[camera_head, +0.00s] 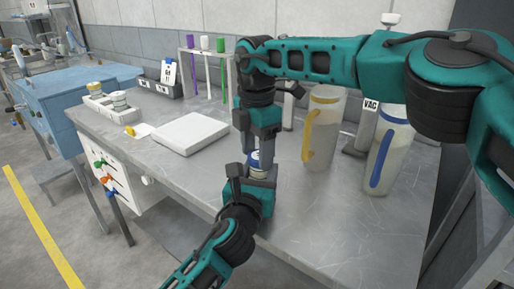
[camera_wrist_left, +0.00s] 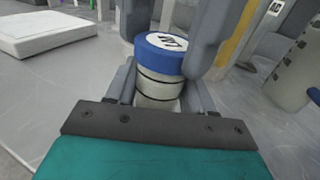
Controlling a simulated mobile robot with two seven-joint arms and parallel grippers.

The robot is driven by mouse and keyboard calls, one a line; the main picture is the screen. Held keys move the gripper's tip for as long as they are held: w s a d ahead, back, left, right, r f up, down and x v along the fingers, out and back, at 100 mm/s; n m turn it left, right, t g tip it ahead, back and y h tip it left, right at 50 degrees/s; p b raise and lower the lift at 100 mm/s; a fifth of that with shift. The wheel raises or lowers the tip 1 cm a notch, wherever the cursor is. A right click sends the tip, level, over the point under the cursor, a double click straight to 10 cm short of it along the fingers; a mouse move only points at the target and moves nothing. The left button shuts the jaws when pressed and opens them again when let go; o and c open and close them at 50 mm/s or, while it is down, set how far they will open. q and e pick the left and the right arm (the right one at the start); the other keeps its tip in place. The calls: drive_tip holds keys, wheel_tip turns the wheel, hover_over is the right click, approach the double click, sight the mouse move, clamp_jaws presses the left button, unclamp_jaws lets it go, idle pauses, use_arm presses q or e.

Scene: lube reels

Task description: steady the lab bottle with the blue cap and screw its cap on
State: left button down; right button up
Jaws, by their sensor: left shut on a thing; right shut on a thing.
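The lab bottle, with a pale body (camera_wrist_left: 157,90) and dark bands, stands upright on the metal bench. Its blue cap (camera_wrist_left: 160,52) has a white lettered top and sits on the bottle's mouth; it also shows in the head view (camera_head: 254,158). My left gripper (camera_head: 252,180) is shut on the bottle's body from the near side, with a finger on each side in the left wrist view. My right gripper (camera_head: 259,150) points down from above and is shut on the cap. Its fingers hide part of the cap. The cap's thread is hidden.
A jug with a yellow handle (camera_head: 323,125) and one with a blue handle (camera_head: 388,150) stand to the right. A flat white slab (camera_head: 191,133) lies to the left. Behind is a rack with coloured tubes (camera_head: 205,50). The bench front right (camera_head: 340,235) is clear.

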drive_tip(key=m, duration=0.3)
drive_tip(key=shift+w+a+m, duration=0.1)
drive_tip(key=shift+w+m, duration=0.05)
drive_tip(key=shift+m, duration=0.15)
drive_tip(key=m, duration=0.3)
drive_tip(key=shift+w+m, duration=0.15)
drive_tip(key=shift+m, duration=0.25)
drive_tip(key=m, duration=0.4)
drive_tip(key=shift+w, duration=0.15)
drive_tip(key=m, duration=0.4)
drive_tip(key=shift+w+m, duration=0.1)
drive_tip(key=shift+m, duration=0.2)
drive_tip(key=o, duration=1)
drive_tip(key=shift+r, duration=2.25)
drive_tip(key=shift+o, duration=0.3)
